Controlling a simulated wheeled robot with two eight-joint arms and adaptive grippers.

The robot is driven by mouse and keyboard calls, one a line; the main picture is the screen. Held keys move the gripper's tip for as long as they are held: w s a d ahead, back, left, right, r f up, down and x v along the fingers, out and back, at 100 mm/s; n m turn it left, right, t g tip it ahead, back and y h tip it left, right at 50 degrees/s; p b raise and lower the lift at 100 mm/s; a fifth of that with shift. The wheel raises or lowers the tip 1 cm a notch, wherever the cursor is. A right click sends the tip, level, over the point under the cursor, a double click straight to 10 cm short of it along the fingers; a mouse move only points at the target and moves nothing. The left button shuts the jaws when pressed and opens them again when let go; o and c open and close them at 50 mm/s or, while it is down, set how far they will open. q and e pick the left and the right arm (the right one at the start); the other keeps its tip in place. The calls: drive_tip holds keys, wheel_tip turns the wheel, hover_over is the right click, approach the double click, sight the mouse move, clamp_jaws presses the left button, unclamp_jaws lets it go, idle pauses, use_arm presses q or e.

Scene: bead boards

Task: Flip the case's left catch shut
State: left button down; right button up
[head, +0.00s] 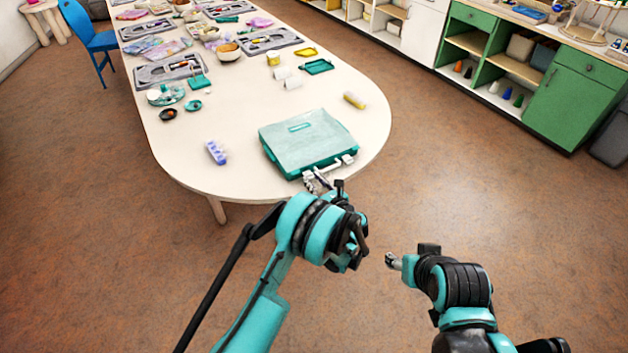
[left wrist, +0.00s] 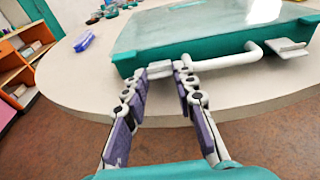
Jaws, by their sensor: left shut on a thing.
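The teal case (head: 306,140) lies closed on the table near its rounded front end, and it also shows in the left wrist view (left wrist: 190,30). Its white handle (left wrist: 222,60) is on the front side. The right catch (left wrist: 289,48) sticks outward from the case front in the left wrist view. My left gripper (head: 316,181) is at the case's front left, its fingertips closed on either side of the left catch (left wrist: 160,69), which they partly hide. My right gripper (head: 392,261) is off the table's front, apart from the case; its fingers are too small to read.
A blue-violet block (head: 216,152) lies left of the case and a yellow cylinder (head: 354,100) behind it to the right. Trays, bowls and beads fill the far part of the white table (head: 230,115). Green cabinets (head: 570,100) stand at the right.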

use_arm(q)
drive_tip(key=shift+w+a+r+g+h+p, duration=0.15)
drive_tip(key=shift+w+r+g+h+p, duration=0.05)
drive_tip(key=shift+r+g+h+p, duration=0.9)
drive_tip(key=shift+w+a+r+g+h+p, duration=0.15)
drive_tip(key=shift+g+h+p, duration=0.15)
drive_tip(key=shift+g+p, duration=0.65)
drive_tip(key=c, duration=1.2)
unclamp_jaws()
drive_tip(key=v, duration=1.2)
drive_tip(key=shift+w, duration=0.15)
